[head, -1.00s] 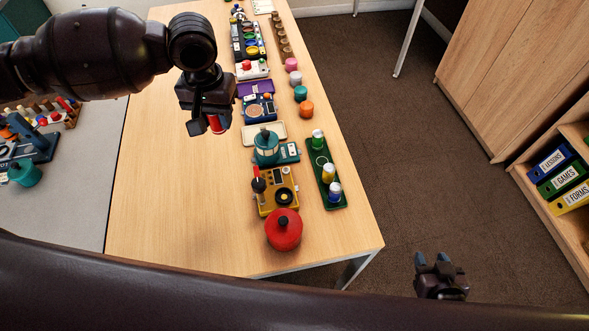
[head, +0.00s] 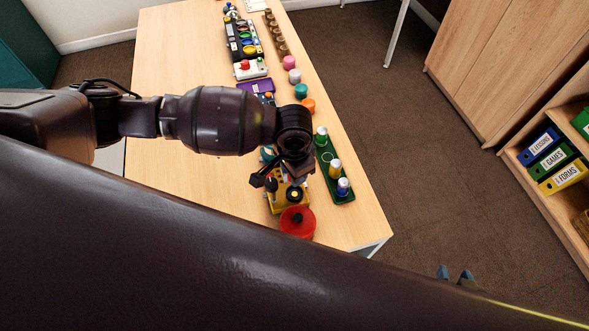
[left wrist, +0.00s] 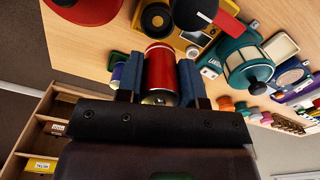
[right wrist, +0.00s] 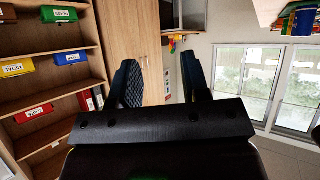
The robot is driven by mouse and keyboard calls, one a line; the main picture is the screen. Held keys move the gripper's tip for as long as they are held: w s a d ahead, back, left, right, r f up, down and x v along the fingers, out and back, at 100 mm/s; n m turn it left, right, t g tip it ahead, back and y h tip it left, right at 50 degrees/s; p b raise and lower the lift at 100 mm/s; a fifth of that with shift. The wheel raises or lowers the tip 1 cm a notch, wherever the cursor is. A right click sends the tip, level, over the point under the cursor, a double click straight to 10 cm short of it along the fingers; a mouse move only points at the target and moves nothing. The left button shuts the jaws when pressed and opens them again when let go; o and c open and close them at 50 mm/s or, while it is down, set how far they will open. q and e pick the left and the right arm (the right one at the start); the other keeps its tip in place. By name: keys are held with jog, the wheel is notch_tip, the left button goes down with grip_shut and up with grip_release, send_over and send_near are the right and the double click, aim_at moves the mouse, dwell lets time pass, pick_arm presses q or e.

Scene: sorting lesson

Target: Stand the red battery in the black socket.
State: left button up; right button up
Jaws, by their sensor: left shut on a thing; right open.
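My left gripper (head: 272,182) is shut on the red battery (left wrist: 160,72), which sits between its two fingers in the left wrist view. In the head view the gripper and arm hide the battery. The gripper is over the yellow device (head: 275,204) near the table's front. A round black part (head: 293,194) on that device looks like the black socket; it also shows in the left wrist view (left wrist: 156,18), beyond the battery and apart from it. My right gripper (head: 454,275) is open and empty, off the table at the right; its fingers stand apart in the right wrist view (right wrist: 162,85).
A green tray (head: 348,197) with green, yellow and blue batteries lies right of the yellow device. A red round pot (head: 297,223) stands in front. A teal lantern (left wrist: 246,66) stands behind the device. The table's left half is clear.

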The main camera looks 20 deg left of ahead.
pick_arm(q)
jog(key=shift+s+d+f, duration=0.1)
jog(key=shift+d+f, duration=0.05)
jog(key=shift+f, duration=0.1)
jog(key=shift+f+b, duration=0.3)
jog(key=shift+b, duration=0.1)
jog(key=shift+f+b, duration=0.5)
notch_tip(320, 180, down, 4)
jog(key=b, duration=0.4)
jog(key=shift+f, duration=0.1)
pick_arm(e)
notch_tip(320, 180, down, 6)
jog(key=shift+s+f, duration=0.15)
jog(key=shift+f, duration=0.05)
pick_arm(q)
jog(key=shift+p, duration=0.5)
pick_arm(e)
jog(key=shift+s+r+g, duration=0.15)
jog(key=shift+s+g, duration=0.15)
jog(key=shift+s, duration=0.15)
jog(key=shift+w+r, duration=0.15)
jog(key=shift+w, duration=0.05)
jog(key=shift+w+a+r, duration=0.1)
jog(key=shift+w+r, duration=0.2)
jog(key=shift+w, duration=0.1)
pick_arm(q)
jog(key=shift+p, duration=0.3)
pick_arm(e)
jog(key=shift+s+r, duration=0.1)
jog(key=shift+r, duration=0.15)
